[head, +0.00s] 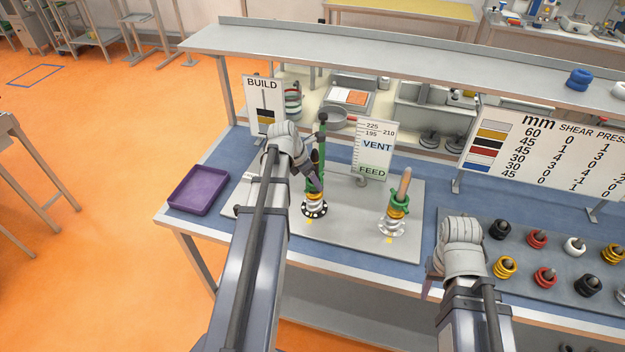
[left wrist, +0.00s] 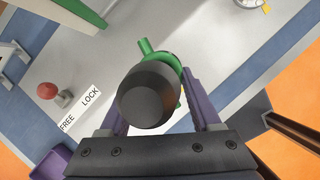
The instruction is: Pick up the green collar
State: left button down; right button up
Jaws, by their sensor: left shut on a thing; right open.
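Two upright screw stacks stand on the pale plate. The left stack has a dark upright shaft (head: 322,135), a green collar (head: 313,185), gold and grey rings and a black-and-white base (head: 315,210). My left gripper (head: 315,174) is at this stack, shut on the green collar, which also shows in the left wrist view (left wrist: 162,58). There a dark round shaft end (left wrist: 148,97) hides much of the collar between the purple fingers. The right stack has a copper-coloured rod (head: 404,182) and another green collar (head: 399,199). My right gripper (head: 428,287) is open, mostly hidden by its wrist.
A purple tray (head: 199,190) lies at the left. A BUILD sign (head: 262,88) and a VENT/FEED board (head: 374,150) stand behind the stacks. Coloured rings on pegs (head: 545,277) fill a grey board at the right. A red-knobbed lever (left wrist: 48,91) stands near FREE and LOCK labels.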

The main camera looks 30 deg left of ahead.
pick_arm(q)
jog(key=shift+r, duration=0.2)
notch_tip(320, 180, up, 18)
jog(key=p, duration=1.8)
jog(key=shift+f, duration=0.15)
jog(key=shift+f, duration=0.15)
